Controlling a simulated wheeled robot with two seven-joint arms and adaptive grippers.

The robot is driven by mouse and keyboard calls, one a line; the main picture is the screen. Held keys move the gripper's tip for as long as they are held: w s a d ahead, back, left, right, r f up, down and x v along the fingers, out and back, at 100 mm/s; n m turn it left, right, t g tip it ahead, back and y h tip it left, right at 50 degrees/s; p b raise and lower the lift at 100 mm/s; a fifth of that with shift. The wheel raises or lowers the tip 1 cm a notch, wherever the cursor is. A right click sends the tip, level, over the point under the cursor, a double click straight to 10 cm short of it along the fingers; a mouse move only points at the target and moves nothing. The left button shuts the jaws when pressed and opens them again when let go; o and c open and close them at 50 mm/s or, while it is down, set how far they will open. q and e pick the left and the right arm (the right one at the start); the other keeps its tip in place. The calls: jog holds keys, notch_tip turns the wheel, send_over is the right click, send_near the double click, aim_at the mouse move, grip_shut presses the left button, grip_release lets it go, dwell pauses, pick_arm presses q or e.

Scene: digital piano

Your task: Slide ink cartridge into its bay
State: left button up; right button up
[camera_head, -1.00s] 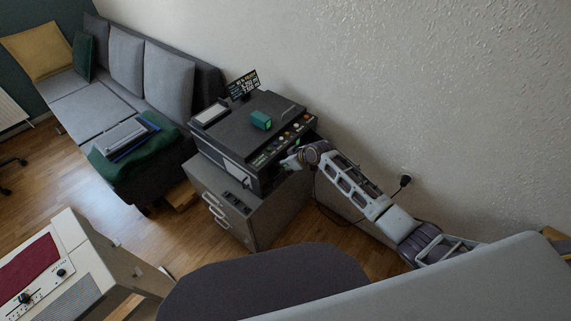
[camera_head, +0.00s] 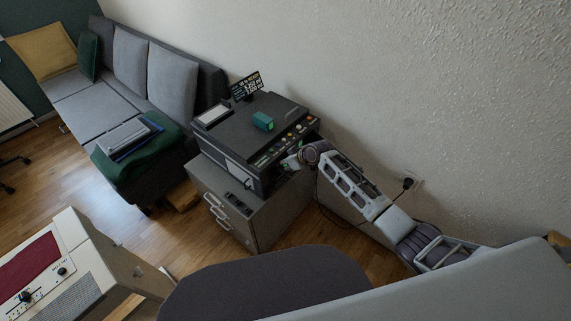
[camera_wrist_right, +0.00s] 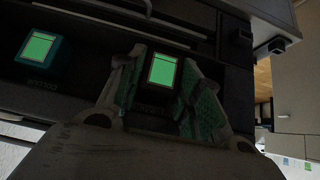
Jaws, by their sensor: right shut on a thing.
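The dark printer (camera_head: 252,130) stands on a grey cabinet by the wall. My right gripper (camera_head: 289,163) is at its front right side, below the row of coloured buttons. In the right wrist view, my right gripper (camera_wrist_right: 160,64) is shut on an ink cartridge with a bright green label (camera_wrist_right: 162,71). The cartridge's front end shows between the fingers, at a dark opening in the printer front; how deep it sits I cannot tell. Another cartridge, teal with a green label (camera_wrist_right: 40,48), sits in the printer front to the left. My left gripper is out of view.
A teal box (camera_head: 263,121) lies on the printer top, near a small sign (camera_head: 246,86). The grey cabinet (camera_head: 236,208) has drawer handles. A sofa (camera_head: 130,80) stands at the left. A black cable hangs from a wall plug (camera_head: 407,183).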

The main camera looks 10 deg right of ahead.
jog(key=shift+w+a+r, duration=0.1)
jog(key=shift+w+a, duration=0.05)
jog(key=shift+w, duration=0.05)
jog(key=o, duration=1.1)
jog(key=shift+w, duration=0.1)
jog(key=shift+a, duration=0.1)
jog(key=shift+a, duration=0.1)
jog(key=shift+r, duration=0.1)
jog(key=shift+r+p, duration=0.4)
jog(key=shift+p, duration=0.1)
jog(key=p+v, duration=0.4)
jog(key=shift+s+d+f, duration=0.1)
jog(key=shift+s+d, duration=0.15)
jog(key=shift+d, duration=0.1)
